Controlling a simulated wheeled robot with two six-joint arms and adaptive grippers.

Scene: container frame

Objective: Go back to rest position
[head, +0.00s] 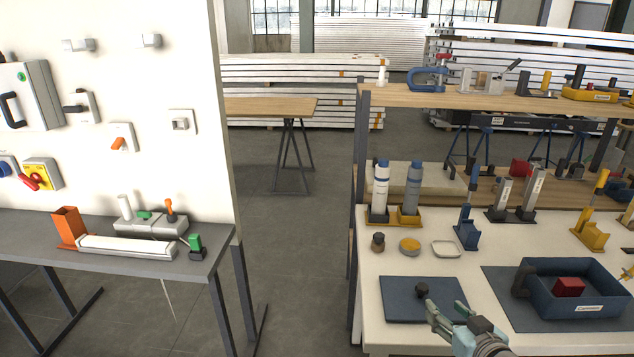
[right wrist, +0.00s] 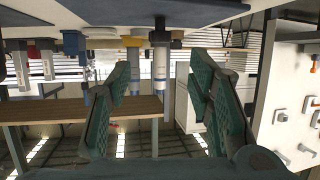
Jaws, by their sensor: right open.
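My right gripper (head: 446,309) is at the bottom of the head view, above the front edge of the white table, by the right front corner of a blue mat. Its fingers point away from me. In the right wrist view the gripper (right wrist: 162,76) has its two green fingers spread wide, with nothing between them. That view looks upside down. My left gripper does not show in any view.
Two bottles (head: 381,190) (head: 412,190) stand behind. A grey bench (head: 205,268) is left. Open floor (head: 295,240) lies between.

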